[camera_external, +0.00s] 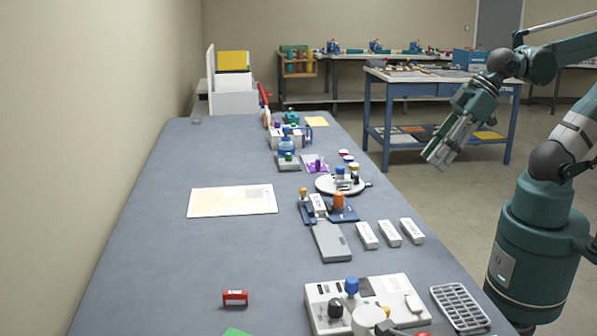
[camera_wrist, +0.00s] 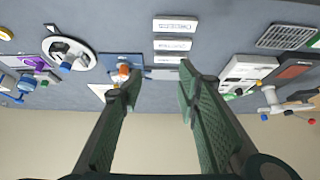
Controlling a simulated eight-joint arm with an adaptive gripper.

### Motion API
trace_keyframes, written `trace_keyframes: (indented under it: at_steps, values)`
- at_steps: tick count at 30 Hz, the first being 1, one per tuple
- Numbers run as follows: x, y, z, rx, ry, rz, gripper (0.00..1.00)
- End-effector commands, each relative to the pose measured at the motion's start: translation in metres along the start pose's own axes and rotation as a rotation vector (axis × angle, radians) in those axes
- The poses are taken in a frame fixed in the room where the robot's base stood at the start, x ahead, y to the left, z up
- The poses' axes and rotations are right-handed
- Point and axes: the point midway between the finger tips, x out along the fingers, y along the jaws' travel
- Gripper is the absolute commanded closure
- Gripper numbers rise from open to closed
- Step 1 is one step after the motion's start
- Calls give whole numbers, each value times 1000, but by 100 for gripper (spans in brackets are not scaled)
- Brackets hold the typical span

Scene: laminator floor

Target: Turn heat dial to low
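A white machine panel (camera_external: 390,290) lies at the near right of the long table, with a blue knob (camera_external: 351,286), a black knob (camera_external: 335,307) and a large white round part (camera_external: 368,318) on it. I cannot tell which of these is the heat dial, and no low mark is readable. In the wrist view the white panel (camera_wrist: 243,68) is at the right, seen upside down. My gripper (camera_external: 436,158) is raised to the right of the table, well away from the panel. In the wrist view its two fingers (camera_wrist: 158,80) are apart with nothing between them.
Several white labelled blocks (camera_external: 389,232), a grey flat piece (camera_external: 330,242) and an orange-topped blue fixture (camera_external: 341,208) stand beyond the panel. A red object (camera_external: 235,297) lies left of it, and a grey grid tray (camera_external: 460,306) right.

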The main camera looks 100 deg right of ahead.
Motion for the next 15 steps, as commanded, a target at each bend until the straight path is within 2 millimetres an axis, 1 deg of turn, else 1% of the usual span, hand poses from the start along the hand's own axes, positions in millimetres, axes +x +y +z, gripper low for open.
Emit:
trace_keyframes:
  at_steps: [5, 8, 11, 15]
  values:
    - [-1, -2, -6, -11, -6, -3, 67]
    - [-2, -5, -14, -27, -14, -7, 67]
    - [-3, -9, -24, -49, -27, -12, 67]
    - [-3, -17, -44, -93, -51, -23, 67]
